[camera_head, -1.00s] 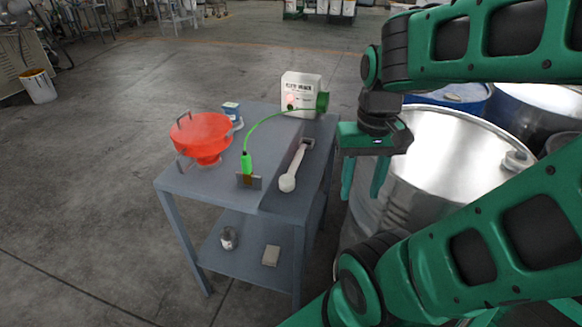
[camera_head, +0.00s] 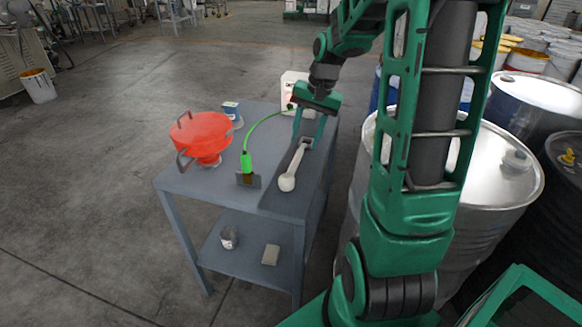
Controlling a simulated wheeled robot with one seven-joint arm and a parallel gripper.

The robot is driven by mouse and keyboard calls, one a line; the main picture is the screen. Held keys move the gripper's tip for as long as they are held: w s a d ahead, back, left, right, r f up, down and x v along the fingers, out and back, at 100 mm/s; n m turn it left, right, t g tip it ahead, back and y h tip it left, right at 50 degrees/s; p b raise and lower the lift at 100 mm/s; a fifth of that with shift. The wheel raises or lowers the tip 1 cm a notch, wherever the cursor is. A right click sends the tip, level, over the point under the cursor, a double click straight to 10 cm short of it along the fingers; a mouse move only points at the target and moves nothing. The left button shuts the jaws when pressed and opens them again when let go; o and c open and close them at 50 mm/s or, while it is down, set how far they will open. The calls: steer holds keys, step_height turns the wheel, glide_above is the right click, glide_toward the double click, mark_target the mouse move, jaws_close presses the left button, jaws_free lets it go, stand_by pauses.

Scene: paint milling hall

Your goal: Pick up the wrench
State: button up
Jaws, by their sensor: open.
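A pale, long-handled tool (camera_head: 296,167), likely the wrench, lies along the right side of the grey table top. Its rounded end is near the front and its grey far end points to the back. My gripper (camera_head: 308,136) is open and points down over that far end. One finger shows on each side of it in the picture. I cannot tell whether the fingers touch the tool or the table.
The grey table (camera_head: 215,190) also holds a red funnel-like bowl (camera_head: 203,130), a small blue-and-white container (camera_head: 231,109), a green cable device (camera_head: 246,163) in a bracket and a white box (camera_head: 292,82) partly behind my gripper. Large metal drums (camera_head: 505,180) stand close on the right.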

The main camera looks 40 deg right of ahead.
glide_above(296, 161)
steer(key=s+d, duration=0.1)
steer(key=f, duration=0.4)
steer(key=shift+s+d+f, duration=0.1)
steer(key=shift+s, duration=0.1)
steer(key=shift+w+a+f, duration=0.2)
steer(key=shift+a+f, duration=0.05)
steer(key=shift+f, duration=0.6)
steer(key=shift+w+a+f, duration=0.2)
steer(key=shift+f, duration=0.7)
steer(key=shift+w+a+f, duration=0.2)
steer(key=shift+a+f, duration=0.05)
steer(key=shift+f, duration=0.6)
jaws_close()
